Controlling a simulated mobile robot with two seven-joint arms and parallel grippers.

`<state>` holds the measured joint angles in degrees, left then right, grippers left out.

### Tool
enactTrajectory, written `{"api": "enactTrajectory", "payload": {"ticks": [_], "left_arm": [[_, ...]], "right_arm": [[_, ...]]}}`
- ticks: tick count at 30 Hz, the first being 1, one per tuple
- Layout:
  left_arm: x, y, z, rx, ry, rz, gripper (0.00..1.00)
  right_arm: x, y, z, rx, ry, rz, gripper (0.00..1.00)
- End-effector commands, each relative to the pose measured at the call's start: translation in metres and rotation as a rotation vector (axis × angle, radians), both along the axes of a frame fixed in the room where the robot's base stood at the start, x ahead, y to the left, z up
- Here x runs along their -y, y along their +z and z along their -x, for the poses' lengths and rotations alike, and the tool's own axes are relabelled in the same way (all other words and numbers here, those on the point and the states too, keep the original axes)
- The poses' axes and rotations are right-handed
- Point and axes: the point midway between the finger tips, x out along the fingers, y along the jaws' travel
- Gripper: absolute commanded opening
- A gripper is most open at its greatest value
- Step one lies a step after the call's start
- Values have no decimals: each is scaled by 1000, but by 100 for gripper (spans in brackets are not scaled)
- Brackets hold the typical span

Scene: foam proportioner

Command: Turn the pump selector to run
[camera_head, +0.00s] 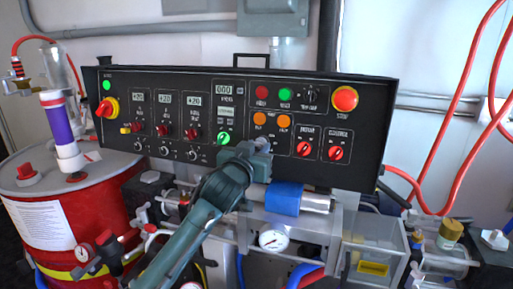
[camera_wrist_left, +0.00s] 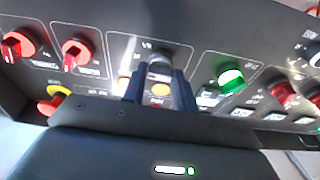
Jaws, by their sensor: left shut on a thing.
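The black control panel (camera_head: 170,95) spans the middle of the head view. My left gripper (camera_head: 262,143) is against its lower middle, just below two orange buttons (camera_head: 259,118). In the left wrist view, the panel appears upside down. My right gripper is not in view.
A green knob (camera_head: 223,138) is close left of the gripper, and two red knobs (camera_head: 303,148) are close right. A red emergency stop (camera_head: 345,98) is at upper right. A blue-sleeved pipe (camera_head: 284,198) and a gauge (camera_head: 273,240) lie below. A red drum (camera_head: 40,215) stands left.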

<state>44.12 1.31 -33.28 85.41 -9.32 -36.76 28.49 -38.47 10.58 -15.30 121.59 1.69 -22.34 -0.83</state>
Motion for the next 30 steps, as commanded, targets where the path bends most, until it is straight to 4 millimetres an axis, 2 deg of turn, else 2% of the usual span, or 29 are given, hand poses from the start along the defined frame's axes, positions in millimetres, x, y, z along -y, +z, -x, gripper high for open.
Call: {"api": "enactTrajectory", "payload": {"ticks": [14, 21, 30], "left_arm": [[-3, 5, -1, 103, -62, -328, 5], [-4, 4, -1, 160, -98, -506, 5], [-4, 3, -2, 211, -127, -656, 5]], "right_arm": [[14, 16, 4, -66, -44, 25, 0], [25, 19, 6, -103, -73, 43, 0], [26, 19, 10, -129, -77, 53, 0]]}}
